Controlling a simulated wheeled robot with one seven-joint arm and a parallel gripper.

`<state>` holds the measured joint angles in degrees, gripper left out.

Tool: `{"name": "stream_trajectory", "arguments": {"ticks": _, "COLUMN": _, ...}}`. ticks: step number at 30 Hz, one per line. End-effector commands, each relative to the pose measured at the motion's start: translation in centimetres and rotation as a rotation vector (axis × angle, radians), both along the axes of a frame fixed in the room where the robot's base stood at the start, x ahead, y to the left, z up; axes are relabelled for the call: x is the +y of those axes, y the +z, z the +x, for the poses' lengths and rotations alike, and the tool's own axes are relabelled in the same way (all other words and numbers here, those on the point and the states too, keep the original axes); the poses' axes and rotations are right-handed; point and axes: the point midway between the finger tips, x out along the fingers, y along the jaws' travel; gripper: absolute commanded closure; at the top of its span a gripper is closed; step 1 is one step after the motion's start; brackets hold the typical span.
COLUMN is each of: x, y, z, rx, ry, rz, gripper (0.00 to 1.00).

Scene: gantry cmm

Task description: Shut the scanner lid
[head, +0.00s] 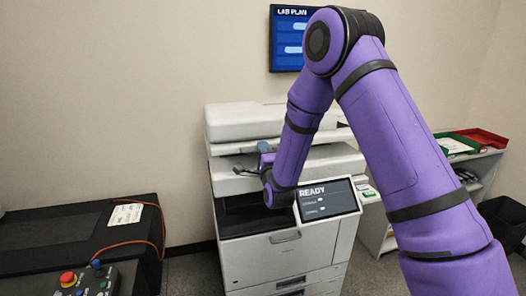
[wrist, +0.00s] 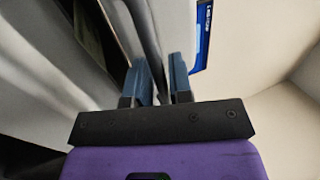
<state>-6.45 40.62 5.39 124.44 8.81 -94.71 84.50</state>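The scanner lid (head: 243,121) is the thick white top of the printer-scanner (head: 285,245) in the middle of the head view. It sits above the body with a narrow gap at its front, and my arm hides its right part. My gripper (head: 265,150) is at the front edge of the scanner top, partly hidden by my wrist. In the wrist view my gripper (wrist: 160,80) has its two blue fingers apart. A grey edge of the machine (wrist: 148,35) runs toward the space between them; I cannot tell whether they touch it.
A screen reading READY (head: 328,199) is on the machine's front right. A wall display (head: 288,42) hangs behind. A black bench (head: 70,235) with a control box (head: 85,281) stands at left. A shelf with a red tray (head: 483,137) and a green tray (head: 456,145) is at right.

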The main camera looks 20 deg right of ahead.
Motion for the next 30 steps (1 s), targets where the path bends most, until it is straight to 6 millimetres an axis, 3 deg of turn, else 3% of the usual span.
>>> {"name": "stream_trajectory", "arguments": {"ticks": 7, "x": 0.0, "y": -0.6, "z": -1.5, "rx": 0.003, "ry": 0.0, "rz": -0.001, "gripper": 0.8}}
{"name": "stream_trajectory", "arguments": {"ticks": 21, "x": 0.0, "y": -3.2, "z": -9.0, "rx": 0.002, "ry": 0.0, "rz": 0.0, "gripper": 0.8}}
{"name": "stream_trajectory", "arguments": {"ticks": 30, "x": 0.0, "y": -3.6, "z": -10.2, "rx": 0.0, "ry": 0.0, "rz": 0.0, "gripper": 0.8}}
